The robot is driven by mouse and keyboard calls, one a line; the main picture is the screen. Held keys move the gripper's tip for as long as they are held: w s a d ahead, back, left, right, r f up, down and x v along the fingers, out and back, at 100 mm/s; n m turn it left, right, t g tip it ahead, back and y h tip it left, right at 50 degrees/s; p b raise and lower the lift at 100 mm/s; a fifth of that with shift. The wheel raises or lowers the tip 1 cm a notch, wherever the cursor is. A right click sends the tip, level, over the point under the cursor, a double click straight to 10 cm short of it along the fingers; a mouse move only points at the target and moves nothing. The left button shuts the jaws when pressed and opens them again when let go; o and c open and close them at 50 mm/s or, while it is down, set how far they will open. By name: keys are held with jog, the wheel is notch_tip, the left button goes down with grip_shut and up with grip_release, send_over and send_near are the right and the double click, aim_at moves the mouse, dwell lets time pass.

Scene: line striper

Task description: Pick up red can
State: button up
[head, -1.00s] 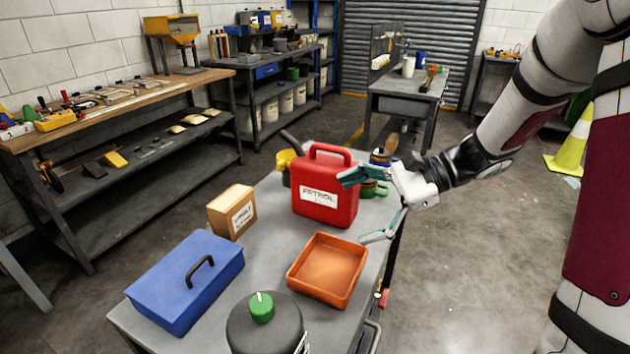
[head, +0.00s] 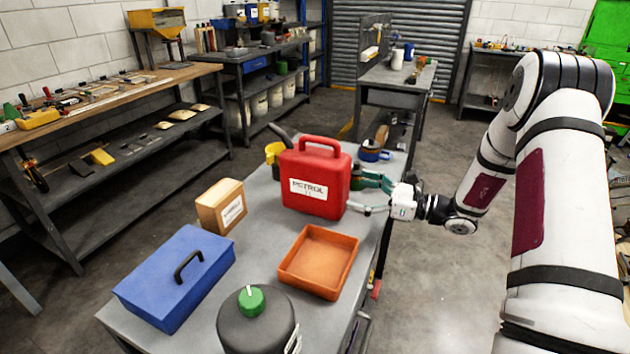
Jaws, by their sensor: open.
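The red can (head: 316,181) is a boxy petrol can with a top handle and a white label reading PETROL. It stands upright on the grey table (head: 262,262), near its right edge. One finger is at the can's right side and the other lies lower and nearer the camera. I cannot tell whether either finger touches the can.
An orange tray (head: 319,262), a blue toolbox (head: 176,276), a cardboard box (head: 220,206) and a dark canister with a green cap (head: 256,325) share the table. A yellow item (head: 274,153) and a blue-rimmed container (head: 373,152) stand behind the can. Workbenches line the walls.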

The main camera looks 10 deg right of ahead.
aim_at(325, 180)
jog(key=x, duration=0.9)
jog(key=shift+w+r+p, duration=0.1)
jog(key=shift+r+p, duration=0.1)
jog(key=shift+p, duration=0.15)
jog(key=c, duration=2)
jog(key=shift+r, duration=0.15)
